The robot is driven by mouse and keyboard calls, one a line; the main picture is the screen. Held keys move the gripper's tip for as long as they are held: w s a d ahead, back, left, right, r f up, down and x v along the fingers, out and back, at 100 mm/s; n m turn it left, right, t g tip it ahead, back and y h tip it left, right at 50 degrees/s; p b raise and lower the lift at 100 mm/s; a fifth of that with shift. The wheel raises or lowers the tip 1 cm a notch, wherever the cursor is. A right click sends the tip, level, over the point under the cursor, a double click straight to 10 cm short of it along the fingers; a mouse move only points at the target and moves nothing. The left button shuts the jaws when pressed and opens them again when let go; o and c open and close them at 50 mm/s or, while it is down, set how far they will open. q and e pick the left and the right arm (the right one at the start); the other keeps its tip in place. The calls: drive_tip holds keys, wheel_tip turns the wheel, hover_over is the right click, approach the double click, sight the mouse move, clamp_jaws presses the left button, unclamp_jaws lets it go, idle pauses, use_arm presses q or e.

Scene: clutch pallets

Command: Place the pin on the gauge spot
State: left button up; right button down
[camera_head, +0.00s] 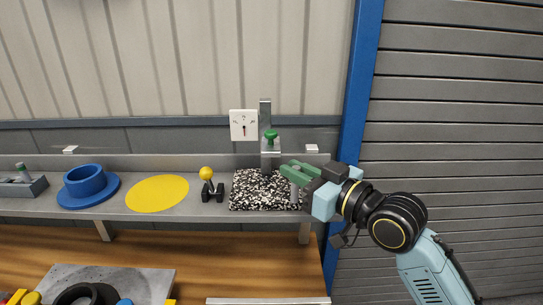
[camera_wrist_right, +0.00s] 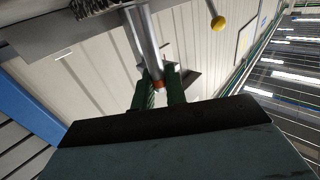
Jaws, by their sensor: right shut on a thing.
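My right gripper (camera_head: 290,172) has green fingers and is over the right part of the black-and-white speckled plate (camera_head: 245,200) on the shelf. In the right wrist view the green fingers (camera_wrist_right: 160,95) are shut on a grey metal pin (camera_wrist_right: 143,35) with an orange-red band near the grip. In the head view the pin (camera_head: 294,191) hangs below the fingers, near the plate; whether it touches the plate is unclear. A gauge stand (camera_head: 266,145) with a green knob rises at the plate's back, left of the gripper. No separate spot mark is clear on the plate. My left gripper is out of view.
Left of the plate are a yellow ball (camera_head: 206,173) on a dark stand, a flat yellow disc (camera_head: 158,193) and a blue flanged ring (camera_head: 85,180). A white dial panel (camera_head: 243,125) stands behind the plate. A blue post (camera_head: 357,100) is close behind my right arm.

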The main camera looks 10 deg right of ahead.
drive_tip(key=p+x, duration=0.1)
drive_tip(key=x, duration=0.5)
drive_tip(key=shift+w+a+r, duration=0.1)
drive_tip(key=shift+w+a, duration=0.15)
drive_tip(key=shift+w, duration=0.05)
drive_tip(key=shift+s+d, duration=0.1)
drive_tip(key=shift+f, duration=0.3)
drive_tip(key=c, duration=1.4)
unclamp_jaws()
drive_tip(key=shift+c, duration=0.2)
